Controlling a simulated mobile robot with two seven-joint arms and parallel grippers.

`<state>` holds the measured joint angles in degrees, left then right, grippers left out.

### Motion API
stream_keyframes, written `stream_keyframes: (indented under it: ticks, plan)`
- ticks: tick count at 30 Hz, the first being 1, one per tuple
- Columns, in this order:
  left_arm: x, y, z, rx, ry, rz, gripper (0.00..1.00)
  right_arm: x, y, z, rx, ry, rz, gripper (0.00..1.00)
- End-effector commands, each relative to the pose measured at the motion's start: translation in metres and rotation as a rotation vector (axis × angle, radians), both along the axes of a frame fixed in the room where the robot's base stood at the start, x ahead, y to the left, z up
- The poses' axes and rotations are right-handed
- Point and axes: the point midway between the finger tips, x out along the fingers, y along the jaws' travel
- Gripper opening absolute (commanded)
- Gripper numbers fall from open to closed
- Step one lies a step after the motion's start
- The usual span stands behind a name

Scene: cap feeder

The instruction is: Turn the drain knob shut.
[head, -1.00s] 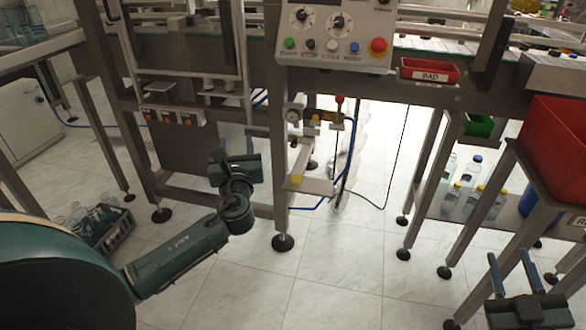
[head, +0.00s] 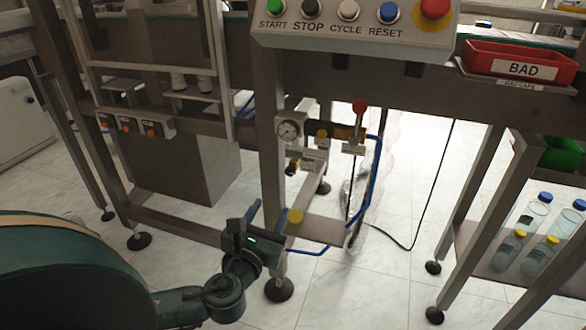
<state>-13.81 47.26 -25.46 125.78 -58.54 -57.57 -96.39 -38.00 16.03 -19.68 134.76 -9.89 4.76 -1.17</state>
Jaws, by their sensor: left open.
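Another yellow knob (head: 321,133) is higher up, on the air unit beside the round gauge (head: 289,129). I cannot tell from any label which is the drain knob. A small dark fitting (head: 292,168) hangs below the gauge. My right gripper is out of view.
A red-handled valve (head: 359,107) and blue hoses (head: 372,180) are right of the gauge. A steel leg (head: 268,150) stands close behind my left gripper. The control panel (head: 355,25) overhangs above. A red BAD bin (head: 520,65) and bottles stand at the right.

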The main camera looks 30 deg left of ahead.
Motion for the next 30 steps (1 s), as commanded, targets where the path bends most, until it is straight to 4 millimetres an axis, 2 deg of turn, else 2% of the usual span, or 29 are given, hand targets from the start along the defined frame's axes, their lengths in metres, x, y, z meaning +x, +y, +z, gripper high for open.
stream_keyframes:
  ticks: [5, 18, 24, 30]
  plan:
    - [0.019, 0.006, -0.001, 0.002, -0.004, 0.000, 0.44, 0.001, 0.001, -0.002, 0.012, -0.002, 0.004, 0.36]
    - [0.103, 0.029, -0.001, 0.000, -0.003, 0.002, 0.44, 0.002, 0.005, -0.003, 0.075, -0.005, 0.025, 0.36]
    - [0.122, 0.034, -0.001, 0.001, -0.001, 0.001, 0.44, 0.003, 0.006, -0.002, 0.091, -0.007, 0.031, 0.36]
    - [0.126, 0.036, -0.001, 0.001, 0.000, 0.000, 0.44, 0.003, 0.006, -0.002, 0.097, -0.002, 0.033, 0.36]
